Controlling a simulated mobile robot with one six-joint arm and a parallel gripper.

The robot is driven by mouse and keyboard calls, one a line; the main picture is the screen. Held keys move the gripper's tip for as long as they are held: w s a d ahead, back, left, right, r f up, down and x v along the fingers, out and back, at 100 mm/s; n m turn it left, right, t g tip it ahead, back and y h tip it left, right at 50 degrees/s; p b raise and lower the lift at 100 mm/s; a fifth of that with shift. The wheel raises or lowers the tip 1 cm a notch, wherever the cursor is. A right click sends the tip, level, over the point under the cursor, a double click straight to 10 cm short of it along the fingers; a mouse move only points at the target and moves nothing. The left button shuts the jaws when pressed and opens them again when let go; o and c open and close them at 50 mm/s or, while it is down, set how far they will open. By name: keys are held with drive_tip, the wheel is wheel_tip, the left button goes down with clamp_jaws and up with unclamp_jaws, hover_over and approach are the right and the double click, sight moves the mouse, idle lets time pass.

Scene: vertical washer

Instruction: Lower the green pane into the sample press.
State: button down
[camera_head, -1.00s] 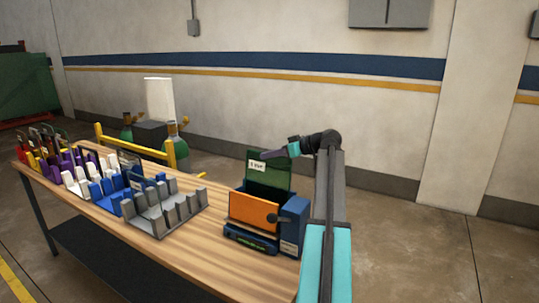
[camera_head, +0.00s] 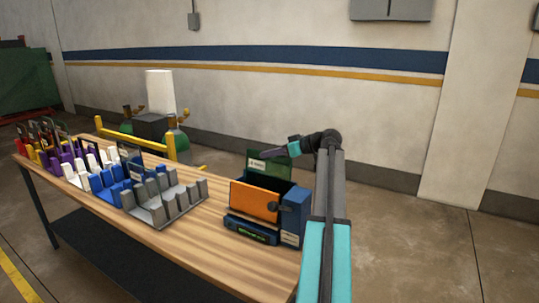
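The green pane (camera_head: 267,171) stands upright at the sample press on the bench's right end. Its upper part, with a white label, shows behind the press's front, and its lower part is hidden there. The sample press (camera_head: 251,228) is dark blue with a raised orange front panel (camera_head: 254,201), a dark knob and a small lit display. My gripper (camera_head: 270,154) reaches in from the right at the pane's upper right edge and appears shut on it. The fingertips are small and dark, so the grip itself shows poorly.
A grey slotted rack (camera_head: 172,203) stands left of the press, with blue, white, purple and red racks (camera_head: 75,163) further left. Bare wooden bench top (camera_head: 187,238) lies in front. A yellow rail (camera_head: 135,142) and gas cylinders stand behind the bench.

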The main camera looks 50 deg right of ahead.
drive_tip(key=c, duration=1.9)
unclamp_jaws()
drive_tip(key=shift+r, duration=0.1)
drive_tip(key=shift+r+p, duration=0.9)
drive_tip(key=shift+r, duration=3)
